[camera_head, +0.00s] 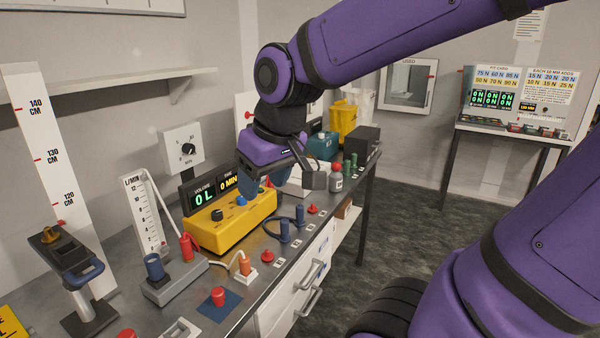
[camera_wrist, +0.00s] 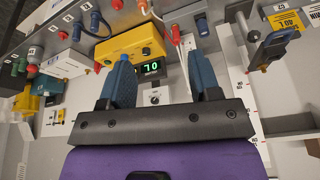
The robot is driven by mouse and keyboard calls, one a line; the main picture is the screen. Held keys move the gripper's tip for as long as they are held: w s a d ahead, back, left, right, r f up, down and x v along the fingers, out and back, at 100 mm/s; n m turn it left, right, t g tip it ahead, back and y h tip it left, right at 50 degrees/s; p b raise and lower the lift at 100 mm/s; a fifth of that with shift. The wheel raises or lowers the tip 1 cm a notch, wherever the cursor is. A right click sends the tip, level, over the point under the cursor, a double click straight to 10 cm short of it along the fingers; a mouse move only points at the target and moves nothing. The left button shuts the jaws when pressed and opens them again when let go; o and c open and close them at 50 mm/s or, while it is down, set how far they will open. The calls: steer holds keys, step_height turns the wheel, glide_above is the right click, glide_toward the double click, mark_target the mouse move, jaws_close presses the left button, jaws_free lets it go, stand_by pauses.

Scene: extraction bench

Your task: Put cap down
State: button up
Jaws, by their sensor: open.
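I cannot tell which piece is the cap of the task. A red cap-like piece (camera_head: 218,296) sits on a blue square mat (camera_head: 232,305) at the near bench edge. Another red piece (camera_head: 267,257) and a smaller one (camera_head: 312,210) stand farther along the front edge. A white bottle (camera_head: 336,183) has a red top (camera_head: 337,167).
A white flow scale (camera_head: 147,215) and a grey block with blue and red plugs (camera_head: 175,278) stand left. A blue cable (camera_head: 272,230) lies near the front edge. Narrow bare bench strips remain between items.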

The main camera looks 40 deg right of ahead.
steer(key=s+d+r+m+t, duration=0.1)
steer(key=s+r, duration=0.2)
steer(key=s, duration=0.4)
steer(key=shift+s+d+h, duration=0.15)
steer(key=shift+s+h, duration=0.05)
steer(key=shift+h, duration=0.1)
